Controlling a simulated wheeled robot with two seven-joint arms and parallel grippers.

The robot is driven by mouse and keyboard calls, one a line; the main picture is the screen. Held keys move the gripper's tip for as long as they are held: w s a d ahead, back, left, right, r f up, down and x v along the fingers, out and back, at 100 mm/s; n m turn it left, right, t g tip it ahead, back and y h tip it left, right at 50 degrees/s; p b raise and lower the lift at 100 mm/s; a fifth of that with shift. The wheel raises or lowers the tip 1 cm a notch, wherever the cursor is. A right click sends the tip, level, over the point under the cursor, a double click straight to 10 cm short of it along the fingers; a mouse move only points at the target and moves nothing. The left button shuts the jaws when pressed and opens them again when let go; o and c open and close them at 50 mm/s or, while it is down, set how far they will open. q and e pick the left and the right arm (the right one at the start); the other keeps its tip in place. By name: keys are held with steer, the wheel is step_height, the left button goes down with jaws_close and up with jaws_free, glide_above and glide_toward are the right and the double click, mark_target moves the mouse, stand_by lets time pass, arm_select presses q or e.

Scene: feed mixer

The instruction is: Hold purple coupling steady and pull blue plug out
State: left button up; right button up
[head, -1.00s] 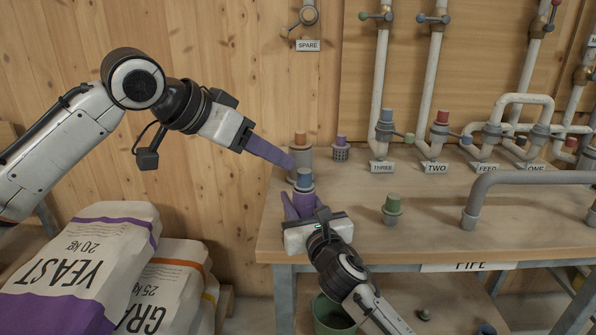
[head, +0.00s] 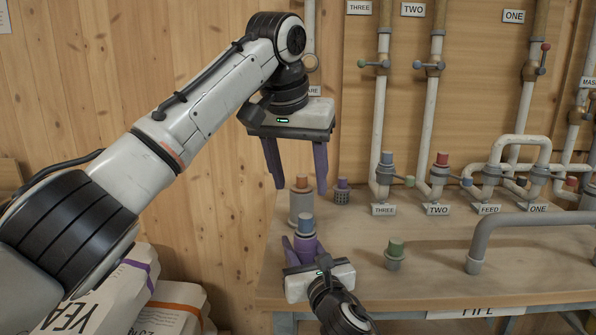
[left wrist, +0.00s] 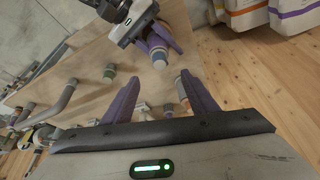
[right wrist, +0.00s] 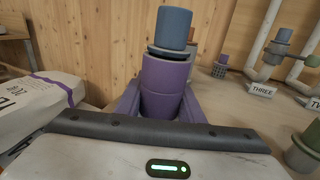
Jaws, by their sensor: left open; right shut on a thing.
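The purple coupling (right wrist: 164,88) stands upright between the fingers of my right gripper (head: 303,250), which is shut on it near the table's left front. The blue plug (head: 306,225) sits in the coupling's top, upright; it also shows in the right wrist view (right wrist: 173,28). My left gripper (head: 295,185) is open and empty, fingers pointing down, above and behind the coupling, in front of the wall in the head view. In the left wrist view the blue plug (left wrist: 159,62) shows beyond the left fingers, apart from them.
A grey coupling with an orange plug (head: 301,205) stands just behind the purple one. A small grey coupling with a purple plug (head: 342,191) and a green-plugged one (head: 395,255) stand to the right. Pipes (head: 430,130) fill the back right. Sacks (head: 170,305) lie left of the table (head: 440,280).

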mark_target(306, 215)
arm_select(q)
steer(key=x, duration=1)
steer(key=shift+w+f, duration=0.2)
steer(key=shift+f, duration=0.15)
steer(key=c, duration=1.3)
steer(key=shift+o, duration=0.2)
steer(key=shift+r, duration=0.75)
steer(key=shift+r, duration=0.3)
steer(key=o, duration=1.2)
steer(key=shift+o, duration=0.2)
